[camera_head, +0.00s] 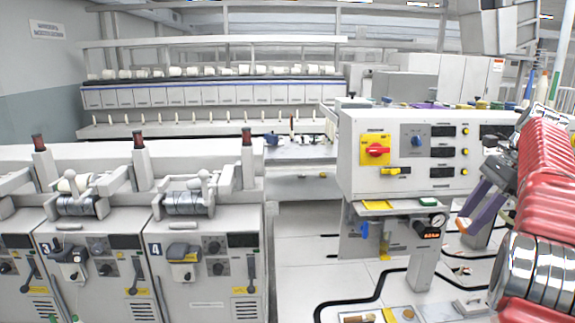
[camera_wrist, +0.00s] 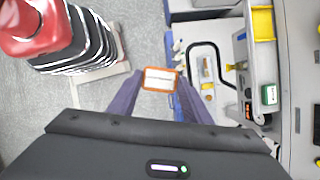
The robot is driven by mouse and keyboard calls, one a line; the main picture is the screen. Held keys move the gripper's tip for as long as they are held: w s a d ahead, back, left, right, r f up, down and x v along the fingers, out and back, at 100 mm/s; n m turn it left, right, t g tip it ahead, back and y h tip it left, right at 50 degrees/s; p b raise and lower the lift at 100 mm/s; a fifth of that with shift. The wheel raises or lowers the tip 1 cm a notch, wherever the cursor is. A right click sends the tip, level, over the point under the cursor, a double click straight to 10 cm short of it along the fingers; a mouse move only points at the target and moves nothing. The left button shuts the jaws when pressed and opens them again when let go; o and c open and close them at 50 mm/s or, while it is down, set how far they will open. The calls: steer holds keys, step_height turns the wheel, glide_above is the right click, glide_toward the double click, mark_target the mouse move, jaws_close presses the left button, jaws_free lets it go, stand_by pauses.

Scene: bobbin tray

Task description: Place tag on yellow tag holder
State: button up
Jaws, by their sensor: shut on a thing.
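My gripper (camera_wrist: 159,88) has two purple fingers, shut on a small tag (camera_wrist: 160,79) with an orange frame and a white face. The tag is held between the fingertips, in the air above the floor. Yellow pieces that could be the tag holder are a flat plate (camera_head: 378,205) on the ledge under the panel and a small yellow piece (camera_head: 397,171) below the red knob. I cannot tell which is the holder.
The white control cabinet (camera_head: 355,150) carries a red knob (camera_head: 376,150). Numbered machine units (camera_head: 205,290) stand at the left. In the wrist view, a green-faced box (camera_wrist: 269,95) is at the right and grey floor (camera_wrist: 150,35) is clear.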

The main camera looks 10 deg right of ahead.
steer(key=w+a+f+n+g+h, duration=0.1)
steer(key=w+a+f+n+g, duration=0.2)
steer(key=a+f+n, duration=0.55)
steer(key=w+a+f+n+g+h, duration=0.1)
steer(key=w+a+f+n+g, duration=0.2)
steer(key=a+f+n, duration=0.5)
steer(key=a+f+n+h, duration=0.1)
steer(key=a+f+n, duration=0.2)
steer(key=a+f, duration=0.3)
steer(key=a+f+n+h, duration=0.1)
steer(key=a+f+n, duration=0.2)
steer(key=a, duration=1.4)
step_height(320, 180, down, 3)
steer(key=shift+w+a+f, duration=0.1)
steer(key=shift+w+a, duration=0.05)
steer(key=shift+a, duration=0.15)
